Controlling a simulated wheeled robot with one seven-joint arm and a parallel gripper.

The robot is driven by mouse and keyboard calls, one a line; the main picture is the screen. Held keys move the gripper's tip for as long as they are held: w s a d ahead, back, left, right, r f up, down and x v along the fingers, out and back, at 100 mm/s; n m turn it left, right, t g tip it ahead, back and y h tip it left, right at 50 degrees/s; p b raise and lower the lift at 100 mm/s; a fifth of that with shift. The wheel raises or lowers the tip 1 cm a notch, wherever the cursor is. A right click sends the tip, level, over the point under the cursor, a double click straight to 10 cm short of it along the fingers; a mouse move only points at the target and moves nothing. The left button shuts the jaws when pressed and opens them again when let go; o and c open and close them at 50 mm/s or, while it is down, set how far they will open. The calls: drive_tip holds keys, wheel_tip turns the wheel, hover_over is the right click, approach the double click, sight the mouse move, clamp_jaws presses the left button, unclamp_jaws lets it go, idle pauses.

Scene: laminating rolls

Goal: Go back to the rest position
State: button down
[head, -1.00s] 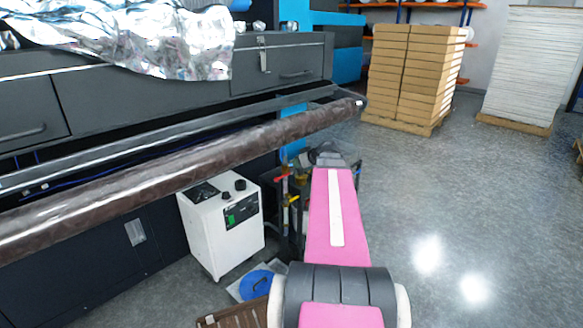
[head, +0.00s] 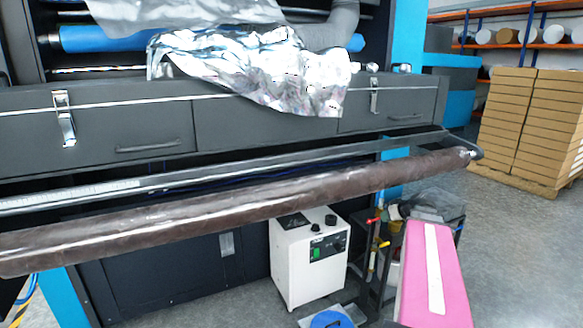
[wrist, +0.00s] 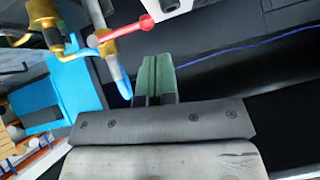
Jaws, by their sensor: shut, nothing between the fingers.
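My gripper (wrist: 155,78) shows in the wrist view as two green fingers pressed together, with nothing between them. Beyond the fingers are a pipe with a red-handled valve (wrist: 120,35) and a blue tip, just left of them, and dark machine panels to the right. In the head view my pink arm link reaches up from the lower right edge. The gripper itself cannot be made out there.
The laminating machine (head: 260,128) fills the left and middle, with a long brown roll (head: 240,215) along its front. A white unit (head: 308,262) stands below the roll. Stacked boxes (head: 530,125) stand at the right. Grey floor (head: 525,235) is open between them and my arm.

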drive_tip(key=s+a+f+m+g+h, duration=0.1)
drive_tip(key=s+a+f+g, duration=0.2)
drive_tip(key=a, duration=0.4)
drive_tip(key=s+a+f+m+g+h, duration=0.1)
drive_tip(key=s+a+f+g+h, duration=0.1)
drive_tip(key=s+a+f, duration=0.4)
drive_tip(key=s+a+f+m+g+h, duration=0.1)
drive_tip(key=s+a+f+g+h, duration=0.1)
drive_tip(key=a+f, duration=0.6)
drive_tip(key=shift+s+a+m+g, duration=0.3)
drive_tip(key=shift+s+a+g, duration=0.45)
drive_tip(key=shift+s, duration=0.6)
drive_tip(key=shift+d+f, duration=0.1)
